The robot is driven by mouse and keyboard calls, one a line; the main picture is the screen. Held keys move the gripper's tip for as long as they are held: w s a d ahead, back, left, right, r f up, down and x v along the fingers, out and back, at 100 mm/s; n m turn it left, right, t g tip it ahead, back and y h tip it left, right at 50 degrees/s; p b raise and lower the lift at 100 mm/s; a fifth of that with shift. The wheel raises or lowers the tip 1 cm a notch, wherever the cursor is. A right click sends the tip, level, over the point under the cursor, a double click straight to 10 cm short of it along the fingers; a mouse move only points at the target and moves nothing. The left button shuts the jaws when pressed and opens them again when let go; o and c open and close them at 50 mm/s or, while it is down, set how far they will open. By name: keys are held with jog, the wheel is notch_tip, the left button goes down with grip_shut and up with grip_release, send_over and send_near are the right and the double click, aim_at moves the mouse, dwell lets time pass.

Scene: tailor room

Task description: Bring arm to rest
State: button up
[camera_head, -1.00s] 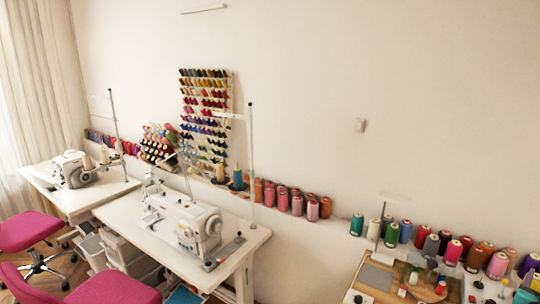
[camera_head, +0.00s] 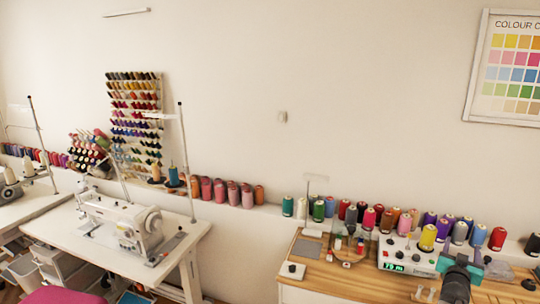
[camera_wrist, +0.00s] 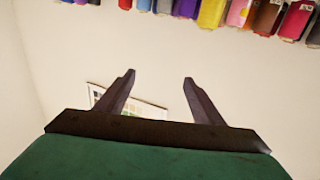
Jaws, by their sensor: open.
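My gripper (camera_wrist: 159,76) shows in the wrist view with its two dark fingers wide apart. Nothing is between them, and only pale wall and part of a framed chart lie behind. The wrist picture looks upside down, with thread spools along its top edge. In the head view, a dark grey and teal part of my arm stands at the bottom right, in front of the wooden worktop (camera_head: 335,279). I cannot make out the fingers clearly there.
A sewing machine (camera_head: 130,226) stands on a white table (camera_head: 75,236) to the left. A colour chart (camera_head: 513,70) hangs at upper right.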

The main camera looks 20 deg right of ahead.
jog(key=w+a+f+n+g+y, duration=0.1)
jog(key=w+a+f+y, duration=0.2)
jog(key=w+a+f, duration=0.4)
jog(key=w+a+f+n+y, duration=0.2)
jog(key=w+a+f, duration=0.15)
jog(key=a, duration=0.65)
jog(key=w+a+f+n+g+y, duration=0.1)
jog(key=w+a+f+y, duration=0.2)
jog(key=w+a+f, duration=0.4)
jog(key=s+a+f+n+g+y, duration=0.2)
jog(key=a+f, duration=0.2)
jog(key=a, duration=0.7)
jog(key=s+a+f+n+g+y, duration=0.1)
jog(key=a+f+y, duration=0.15)
jog(key=a, duration=0.85)
jog(key=s+a+f+n+g+y, duration=0.15)
jog(key=a+f, duration=0.35)
jog(key=a, duration=0.6)
jog(key=s+a+f+n+g, duration=0.2)
jog(key=s+a+n+g, duration=0.15)
jog(key=s+a, duration=0.7)
jog(key=s+a+f+m+g+b, duration=0.1)
jog(key=s+f+g+b, duration=0.5)
jog(key=s+f, duration=1.7)
notch_tip(320, 180, down, 5)
jog(key=b, duration=0.4)
jog(key=shift+s+a+r+y, duration=0.15)
jog(key=shift+s+y, duration=0.15)
jog(key=shift+s, duration=0.05)
